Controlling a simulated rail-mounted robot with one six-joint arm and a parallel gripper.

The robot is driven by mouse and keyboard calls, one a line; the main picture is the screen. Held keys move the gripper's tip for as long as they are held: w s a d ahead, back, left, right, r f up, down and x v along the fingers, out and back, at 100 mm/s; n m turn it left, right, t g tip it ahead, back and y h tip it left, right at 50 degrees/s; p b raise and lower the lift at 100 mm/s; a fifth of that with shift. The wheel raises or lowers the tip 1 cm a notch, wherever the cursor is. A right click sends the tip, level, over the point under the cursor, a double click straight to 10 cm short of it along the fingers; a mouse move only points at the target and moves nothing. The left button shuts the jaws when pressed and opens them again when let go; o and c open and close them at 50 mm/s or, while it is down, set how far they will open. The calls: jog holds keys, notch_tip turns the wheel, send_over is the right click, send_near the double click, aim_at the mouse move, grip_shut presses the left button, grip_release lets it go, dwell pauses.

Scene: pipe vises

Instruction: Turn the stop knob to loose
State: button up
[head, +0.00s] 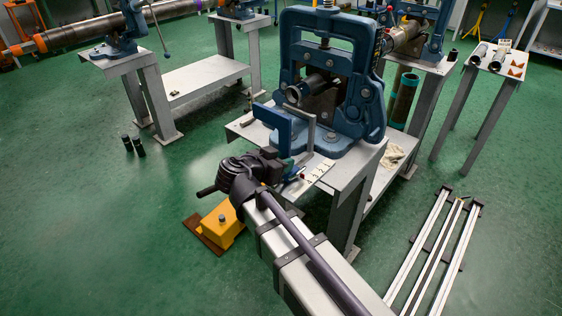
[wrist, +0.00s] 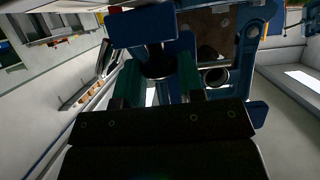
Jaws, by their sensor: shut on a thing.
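The blue vise (head: 330,85) stands upright on a grey steel bench. A blue stop plate (head: 270,122) stands at the bench's front side; its blue face also shows in the wrist view (wrist: 143,27). My gripper (head: 290,168) is at the bench's front edge, just below the stop plate. In the wrist view its two green fingers (wrist: 157,82) are shut on a dark round knob (wrist: 157,66), which I take for the stop knob. The knob is mostly hidden by my arm in the head view. Its setting cannot be read.
The bench top (head: 359,160) carries a white marked strip (head: 318,173) right of my gripper. A pipe end (head: 294,94) sticks out of the vise above. A yellow pedal box (head: 222,224) is on the floor, and rails (head: 432,250) lie at right. The left floor is mostly clear.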

jog(key=n+y, duration=0.1)
jog(key=n+t+y, duration=0.2)
jog(key=shift+s+d, duration=0.2)
jog(key=shift+d, duration=0.05)
jog(key=shift+d+n+t+y, duration=0.1)
jog(key=shift+n+t+y, duration=0.5)
jog(key=shift+n+y, duration=1.6)
